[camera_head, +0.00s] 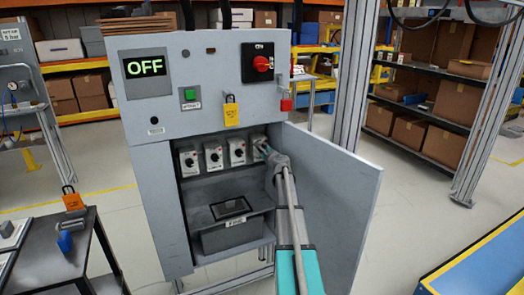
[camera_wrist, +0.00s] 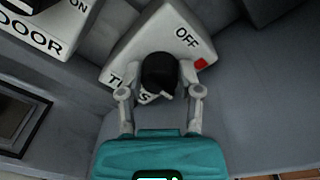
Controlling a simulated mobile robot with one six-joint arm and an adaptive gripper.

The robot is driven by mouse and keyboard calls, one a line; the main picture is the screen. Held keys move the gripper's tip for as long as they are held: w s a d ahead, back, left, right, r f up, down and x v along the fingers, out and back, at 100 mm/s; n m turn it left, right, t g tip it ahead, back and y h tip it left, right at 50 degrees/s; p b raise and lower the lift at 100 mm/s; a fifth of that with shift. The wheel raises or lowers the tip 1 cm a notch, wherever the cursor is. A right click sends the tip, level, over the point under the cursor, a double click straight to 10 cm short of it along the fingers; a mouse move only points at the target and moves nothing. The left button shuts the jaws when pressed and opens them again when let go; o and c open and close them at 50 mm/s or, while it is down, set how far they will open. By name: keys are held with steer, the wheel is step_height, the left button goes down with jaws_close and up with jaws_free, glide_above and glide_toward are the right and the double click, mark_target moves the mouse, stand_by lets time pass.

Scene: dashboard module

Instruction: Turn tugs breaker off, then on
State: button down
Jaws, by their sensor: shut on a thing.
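The tugs breaker (camera_wrist: 193,22) is a pale box with a black knob (camera_wrist: 158,70), lettered OFF beside a red mark; its name label is partly covered by the knob and reads "TU…S". In the head view it is the rightmost breaker (camera_head: 258,143) in the open cabinet, partly hidden by my gripper (camera_head: 268,156). In the wrist view the fingers of my gripper (camera_wrist: 160,82) are closed around the knob from both sides. The knob's exact pointing is hard to tell.
The grey cabinet (camera_head: 197,60) has a lit OFF display (camera_head: 145,66), a green button (camera_head: 190,94), a red rotary switch (camera_head: 262,63) and a yellow padlock tag (camera_head: 231,113). Its door (camera_head: 330,190) stands open at right. Another breaker, lettered DOOR (camera_wrist: 30,30), sits close by.

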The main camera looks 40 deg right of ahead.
steer(key=shift+m, duration=0.3)
steer(key=shift+c, duration=1.3)
jaws_free()
steer(key=shift+n, duration=0.4)
